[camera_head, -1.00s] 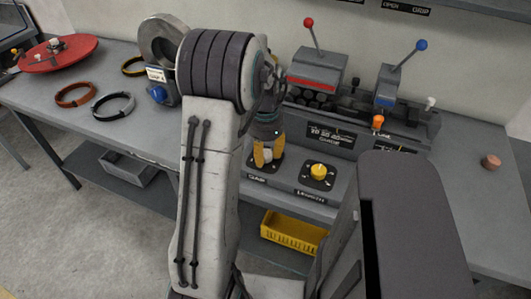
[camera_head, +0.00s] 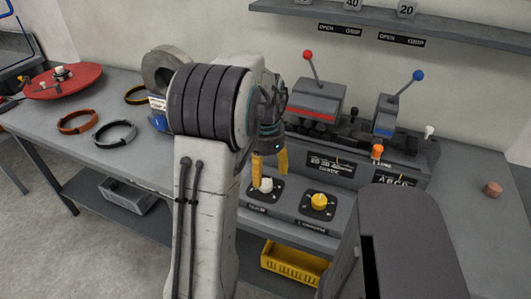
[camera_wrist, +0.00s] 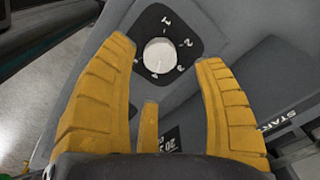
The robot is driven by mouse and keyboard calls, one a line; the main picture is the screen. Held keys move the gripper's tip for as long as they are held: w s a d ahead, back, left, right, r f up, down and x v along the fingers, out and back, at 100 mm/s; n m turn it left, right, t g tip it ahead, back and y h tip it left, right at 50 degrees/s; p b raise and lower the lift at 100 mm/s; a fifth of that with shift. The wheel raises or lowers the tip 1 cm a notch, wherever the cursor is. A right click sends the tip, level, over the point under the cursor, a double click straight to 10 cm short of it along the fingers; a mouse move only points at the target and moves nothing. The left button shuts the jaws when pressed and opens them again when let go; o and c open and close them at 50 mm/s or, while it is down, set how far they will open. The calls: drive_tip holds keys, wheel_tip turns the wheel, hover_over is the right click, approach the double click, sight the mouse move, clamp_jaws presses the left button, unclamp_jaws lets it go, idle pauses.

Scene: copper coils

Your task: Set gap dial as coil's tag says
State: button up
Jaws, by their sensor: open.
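The white-knobbed dial (camera_head: 266,185) sits on a dark square plate at the front of the bench machine. In the wrist view the white knob (camera_wrist: 160,55) has numbers around it; its pointer setting is unclear. My gripper (camera_head: 269,168) is open and empty, its yellow fingers just above this dial. In the wrist view the gripper (camera_wrist: 166,58) has its fingers spread on either side of the knob, apart from it. A white tag (camera_head: 157,103) shows beside the grey ring-shaped stand at left, partly behind my arm; its writing is unreadable here.
A yellow-knobbed dial (camera_head: 318,202) is right of the white one. Orange (camera_head: 77,122) and grey (camera_head: 115,132) coil rings lie on the left bench, near a red disc (camera_head: 63,80). Red- and blue-tipped levers rise behind. A copper piece (camera_head: 493,189) is at right.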

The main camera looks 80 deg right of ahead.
sight(266, 183)
wheel_tip(266, 183, up, 7)
idle(0.4)
drive_tip(key=shift+f, duration=0.1)
idle(0.7)
